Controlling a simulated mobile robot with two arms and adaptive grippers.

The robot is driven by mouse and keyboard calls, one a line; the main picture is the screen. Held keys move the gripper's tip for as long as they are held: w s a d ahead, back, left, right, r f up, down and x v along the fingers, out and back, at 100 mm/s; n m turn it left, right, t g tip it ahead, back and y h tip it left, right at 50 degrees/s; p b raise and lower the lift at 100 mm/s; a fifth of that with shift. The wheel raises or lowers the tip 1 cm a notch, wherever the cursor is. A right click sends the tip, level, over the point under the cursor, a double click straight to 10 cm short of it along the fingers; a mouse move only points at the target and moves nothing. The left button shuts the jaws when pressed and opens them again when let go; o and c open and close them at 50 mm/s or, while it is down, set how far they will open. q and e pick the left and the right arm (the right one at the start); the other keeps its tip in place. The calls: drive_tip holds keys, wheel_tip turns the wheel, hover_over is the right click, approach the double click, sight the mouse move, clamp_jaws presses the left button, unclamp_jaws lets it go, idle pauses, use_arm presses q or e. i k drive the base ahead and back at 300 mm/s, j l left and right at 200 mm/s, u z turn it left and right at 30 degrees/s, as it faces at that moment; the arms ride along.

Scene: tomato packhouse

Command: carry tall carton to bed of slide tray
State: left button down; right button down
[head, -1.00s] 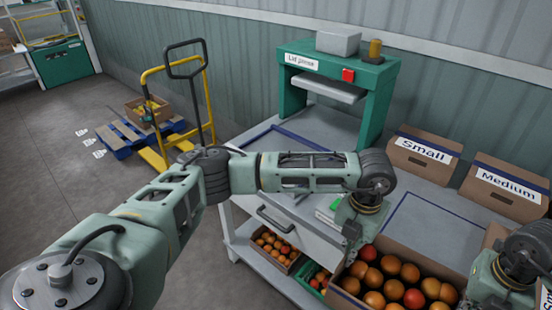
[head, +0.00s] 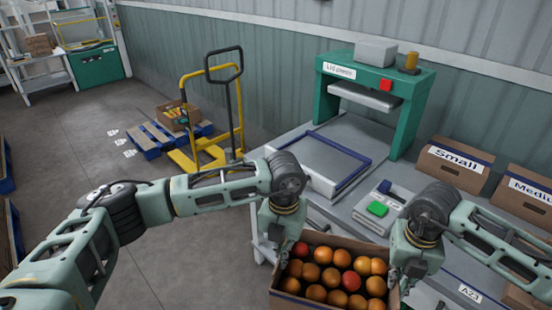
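The tall carton (head: 318,239) is an open brown box filled with orange and red tomatoes, at the bottom centre of the head view. My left gripper (head: 283,256) is at its left wall and my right gripper (head: 394,278) is at its right wall. Both look closed on the carton's walls, though the fingertips are partly hidden. The carton is upright, in front of the bench's near edge. The slide tray (head: 325,163), a grey bed with a blue rim, lies on the bench beyond the carton, in front of the lid press. Its bed is empty.
The green lid press (head: 412,110) stands behind the tray. A device with a green button (head: 377,208) sits on the bench right of the tray. Cartons labelled Small (head: 455,170) and Medium (head: 526,193) stand at the right. A yellow pallet truck (head: 215,150) is left on the floor.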

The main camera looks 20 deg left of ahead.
sight(319, 160)
drive_tip(key=u, duration=2.3)
drive_tip(key=i+l+u, duration=0.1)
drive_tip(key=u, duration=0.85)
drive_tip(key=i+l, duration=0.4)
drive_tip(key=l, duration=0.15)
drive_tip(key=i+l, duration=0.4)
drive_tip(key=i+l+z, duration=0.1)
drive_tip(key=i, duration=0.4)
drive_tip(key=i+l, duration=0.2)
drive_tip(key=i, duration=0.3)
drive_tip(key=z, duration=3.45)
